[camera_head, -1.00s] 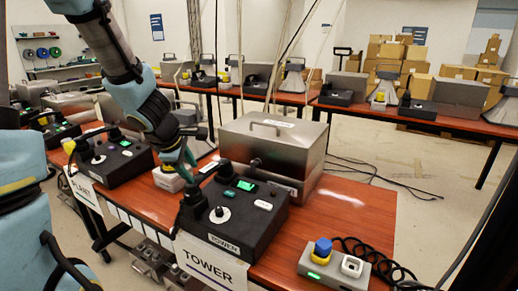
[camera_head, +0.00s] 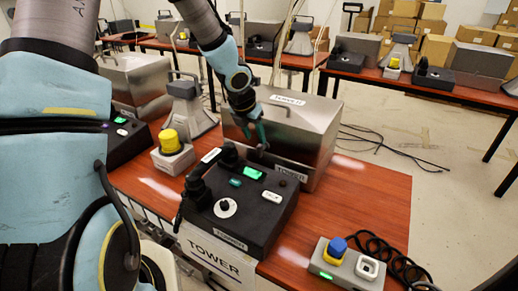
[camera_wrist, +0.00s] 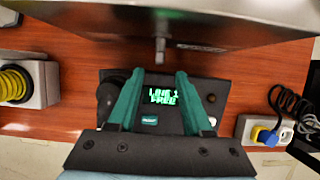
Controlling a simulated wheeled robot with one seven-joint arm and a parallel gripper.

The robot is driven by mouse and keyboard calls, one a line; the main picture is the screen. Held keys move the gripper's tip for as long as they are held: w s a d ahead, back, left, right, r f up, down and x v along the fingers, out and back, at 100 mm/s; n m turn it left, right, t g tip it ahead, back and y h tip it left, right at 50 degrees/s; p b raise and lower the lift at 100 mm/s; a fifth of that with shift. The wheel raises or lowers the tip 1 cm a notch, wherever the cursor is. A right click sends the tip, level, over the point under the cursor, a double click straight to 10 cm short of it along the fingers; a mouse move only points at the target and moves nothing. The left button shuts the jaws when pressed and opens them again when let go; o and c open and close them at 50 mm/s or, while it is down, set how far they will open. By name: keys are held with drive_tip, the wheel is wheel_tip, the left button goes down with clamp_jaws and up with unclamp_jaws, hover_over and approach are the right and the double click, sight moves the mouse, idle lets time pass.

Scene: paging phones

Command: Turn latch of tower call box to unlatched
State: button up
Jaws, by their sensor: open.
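The tower call box, which I take to be the silver metal case labelled TOWER (camera_head: 312,118), stands behind the black tower console (camera_head: 225,222). A small grey stub (camera_wrist: 160,50), possibly the latch, sticks out from the case front in the wrist view; its turn position is unclear. My gripper (camera_head: 262,140) is in front of the case and above the back of the console. In the wrist view its two green fingers (camera_wrist: 160,74) are apart, with the lit green display (camera_wrist: 160,95) visible between them. The stub lies just beyond the fingertips, and nothing is held.
A black handset (camera_head: 195,185) rests on the console's left side. A yellow-topped button box (camera_head: 172,150) stands to the left. Bare red tabletop (camera_head: 365,195) lies right of the case.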

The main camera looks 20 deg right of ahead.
sight(258, 147)
drive_tip(key=x, duration=0.7)
drive_tip(key=shift+b, duration=0.35)
drive_tip(key=shift+c, duration=0.2)
clamp_jaws()
